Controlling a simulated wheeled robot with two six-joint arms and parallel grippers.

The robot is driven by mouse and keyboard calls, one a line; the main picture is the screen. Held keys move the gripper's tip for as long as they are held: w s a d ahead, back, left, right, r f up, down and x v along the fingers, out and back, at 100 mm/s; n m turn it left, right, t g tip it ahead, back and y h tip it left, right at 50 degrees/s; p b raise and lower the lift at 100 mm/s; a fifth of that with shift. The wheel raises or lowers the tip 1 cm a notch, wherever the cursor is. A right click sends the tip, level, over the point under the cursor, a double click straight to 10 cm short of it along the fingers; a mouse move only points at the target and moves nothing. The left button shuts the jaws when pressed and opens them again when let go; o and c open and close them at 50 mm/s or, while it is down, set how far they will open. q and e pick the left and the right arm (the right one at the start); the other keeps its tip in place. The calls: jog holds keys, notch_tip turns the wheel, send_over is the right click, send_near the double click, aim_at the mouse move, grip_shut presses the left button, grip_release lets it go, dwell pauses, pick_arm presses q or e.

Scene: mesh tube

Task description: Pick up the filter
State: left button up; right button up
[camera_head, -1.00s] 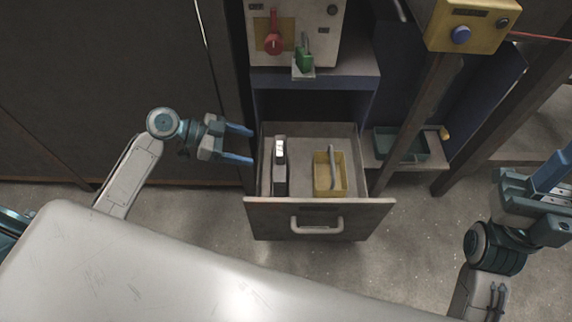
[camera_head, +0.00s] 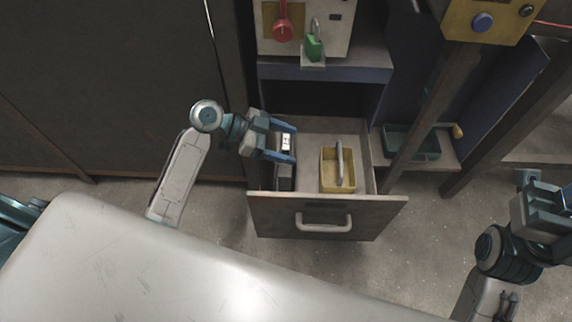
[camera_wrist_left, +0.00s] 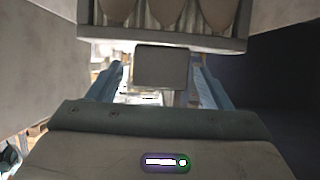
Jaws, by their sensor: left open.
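A narrow dark item with a white top patch (camera_head: 286,143) stands in the left part of the open drawer; it looks like the filter. My left gripper (camera_head: 290,145) is open, its blue fingers reaching from the left over this item, one finger on its far side and one nearer. Whether they touch it cannot be told. In the left wrist view, a grey block (camera_wrist_left: 162,65) shows between the open fingers, below a dark-edged, ribbed piece (camera_wrist_left: 163,17). My right gripper (camera_head: 548,208) is at the right edge, partly cut off, away from the drawer.
The drawer (camera_head: 328,219) has a front wall and handle. A yellow bin (camera_head: 338,184) with a grey handle-like bar sits in its right part. A shelf (camera_head: 325,72) hangs above, with a green padlock (camera_head: 314,46). A teal tray (camera_head: 412,142) stands to the right. A pale tabletop (camera_head: 180,265) fills the foreground.

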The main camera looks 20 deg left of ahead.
pick_arm(q)
jog(key=shift+x, duration=1.1)
jog(key=c, duration=1.5)
